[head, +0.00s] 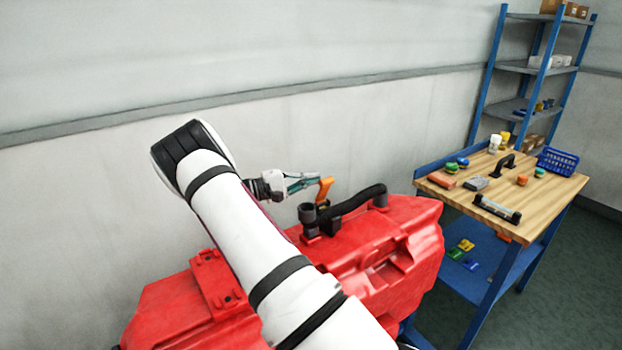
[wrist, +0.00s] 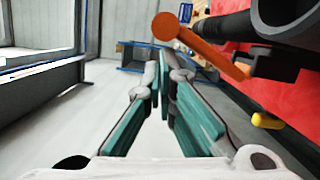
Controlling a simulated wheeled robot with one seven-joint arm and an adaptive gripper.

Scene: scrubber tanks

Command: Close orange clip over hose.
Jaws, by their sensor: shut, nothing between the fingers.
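The orange clip (head: 325,188) stands raised at the near end of the black hose (head: 352,201), on top of the red tank (head: 370,260). In the wrist view the clip (wrist: 212,48) is a long orange lever with a round end, hinged beside the dark hose (wrist: 228,27). My gripper (head: 316,181) is shut and empty, with teal finger pads. In the head view its tips are just left of the clip's upper end. In the wrist view my fingertips (wrist: 165,68) are below and left of the clip's round end; contact cannot be told.
A wooden workbench (head: 545,187) with small parts and a blue basket (head: 557,161) stands at the right, a blue shelf (head: 524,68) behind it. A grey wall runs behind the tank. A yellow piece (wrist: 267,121) sits by the tank in the wrist view.

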